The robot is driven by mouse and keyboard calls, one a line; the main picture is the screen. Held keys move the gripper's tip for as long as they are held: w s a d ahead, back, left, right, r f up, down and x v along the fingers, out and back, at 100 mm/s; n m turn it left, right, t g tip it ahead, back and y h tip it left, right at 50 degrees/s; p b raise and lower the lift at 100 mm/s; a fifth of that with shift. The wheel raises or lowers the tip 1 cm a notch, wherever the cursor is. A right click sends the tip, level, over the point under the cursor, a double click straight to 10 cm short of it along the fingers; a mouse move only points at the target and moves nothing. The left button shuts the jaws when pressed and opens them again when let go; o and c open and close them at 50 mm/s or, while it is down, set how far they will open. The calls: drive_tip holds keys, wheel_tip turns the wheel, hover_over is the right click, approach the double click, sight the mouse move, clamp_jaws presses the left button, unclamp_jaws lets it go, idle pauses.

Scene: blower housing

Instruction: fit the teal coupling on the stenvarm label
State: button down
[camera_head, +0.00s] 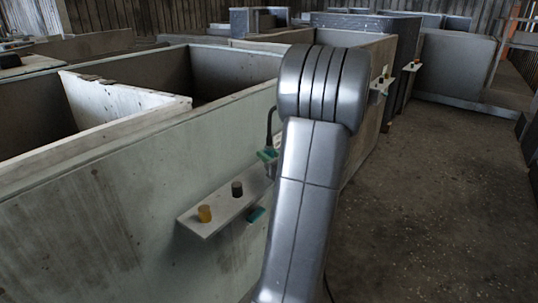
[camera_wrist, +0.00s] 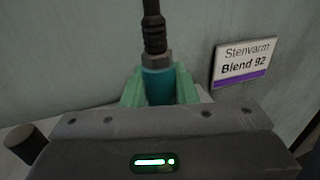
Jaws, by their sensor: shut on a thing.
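My gripper (camera_wrist: 159,98) is shut on the teal coupling (camera_wrist: 157,84) in the wrist view, with a pale green finger on each side. A dark hose or cable rises from the grey collar on top of the coupling. The stenvarm label (camera_wrist: 244,62), a white plate reading "Stenvarm Blend 92" with a purple strip, is on the pale wall to the right of the coupling. The coupling's lower end is hidden behind my gripper body. In the head view my gripper (camera_head: 267,155) shows small beside my arm at the shelf; the label cannot be made out there.
A narrow shelf (camera_head: 221,214) juts from the pale green wall (camera_head: 110,225). A yellow cap (camera_head: 205,213) and a dark cap (camera_head: 237,189) stand on it; a dark cap (camera_wrist: 25,141) also shows in the wrist view. A small teal piece (camera_head: 256,215) is below the shelf. The right floor is open.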

drive_tip(key=shift+f, duration=0.35)
drive_tip(key=c, duration=1.1)
unclamp_jaws()
drive_tip(key=p+v, duration=0.2)
drive_tip(key=v, duration=1.2)
drive_tip(key=b+x, duration=0.2)
drive_tip(key=x, duration=1.2)
drive_tip(key=shift+r, duration=0.15)
